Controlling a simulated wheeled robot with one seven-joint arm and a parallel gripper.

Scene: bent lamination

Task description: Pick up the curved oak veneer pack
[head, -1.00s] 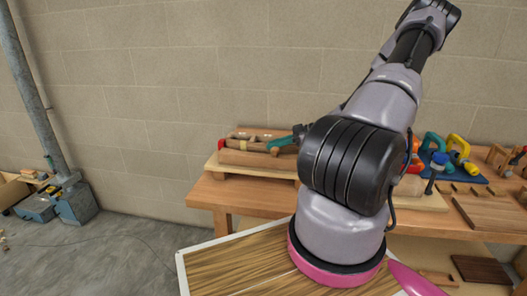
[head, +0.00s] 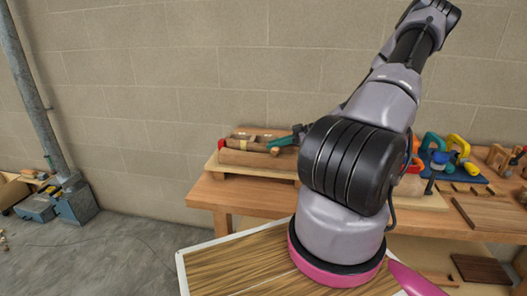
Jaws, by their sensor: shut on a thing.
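My gripper's fingers are not in view. My grey, black and pink arm fills the middle and right and runs out at the top right. I cannot pick out the curved oak veneer pack for sure. Wooden blocks (head: 256,159) lie on a pale board (head: 214,168) at the left end of the workbench. A teal clamp-like piece (head: 284,142) lies across them, and its right end meets the outline of my arm. My arm hides the bench behind it.
The workbench (head: 232,191) stands against a block wall. Coloured clamps (head: 458,147) lie on a blue mat (head: 470,175) at the right, near wooden pieces (head: 493,210). A grey post (head: 32,90) and blue boxes (head: 75,203) stand at the left. The floor (head: 125,250) between is mostly clear.

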